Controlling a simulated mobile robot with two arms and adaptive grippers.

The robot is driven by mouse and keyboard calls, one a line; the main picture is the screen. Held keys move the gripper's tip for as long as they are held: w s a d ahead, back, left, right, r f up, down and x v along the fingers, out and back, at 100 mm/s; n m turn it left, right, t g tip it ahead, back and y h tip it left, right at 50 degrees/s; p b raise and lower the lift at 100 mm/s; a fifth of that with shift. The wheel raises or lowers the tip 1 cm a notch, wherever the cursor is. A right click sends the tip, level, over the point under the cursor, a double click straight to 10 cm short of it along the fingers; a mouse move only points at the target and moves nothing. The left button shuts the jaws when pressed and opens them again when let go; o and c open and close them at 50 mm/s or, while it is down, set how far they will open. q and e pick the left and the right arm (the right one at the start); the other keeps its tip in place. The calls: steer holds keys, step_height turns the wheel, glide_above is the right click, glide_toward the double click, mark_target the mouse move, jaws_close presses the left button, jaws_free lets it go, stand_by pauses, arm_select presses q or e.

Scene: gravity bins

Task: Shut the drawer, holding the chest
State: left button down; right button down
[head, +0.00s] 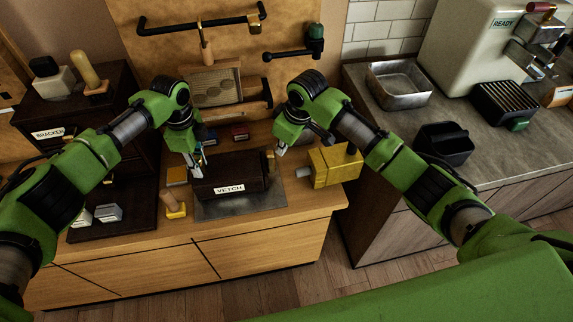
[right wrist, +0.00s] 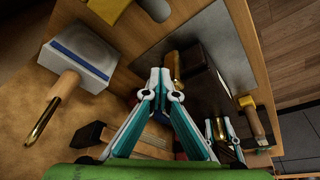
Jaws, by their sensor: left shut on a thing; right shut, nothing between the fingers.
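The dark chest (head: 238,172), labelled VETCH, sits on a grey metal plate (head: 240,207) on the wooden counter. It also shows in the right wrist view (right wrist: 204,78). My left gripper (head: 197,168) is shut at the chest's left end; in the right wrist view, a brass piece shows between its fingers (right wrist: 222,130). My right gripper (head: 278,152) is shut and empty near the chest's right end. How far the drawer stands out is hard to tell.
A yellow block (head: 335,167) with a grey cylinder stands right of the plate. Dark shelving (head: 120,155) is at far left.

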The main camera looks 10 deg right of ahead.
stand_by(0.3)
steer(key=shift+r, duration=0.1)
steer(key=w+v, duration=0.1)
steer(key=v, duration=0.5)
steer(key=shift+w+r, duration=0.15)
steer(key=shift+r, duration=0.4)
stand_by(0.5)
arm_select(q)
steer(key=c, duration=1.7)
jaws_free()
arm_select(e)
steer(key=shift+d, duration=0.1)
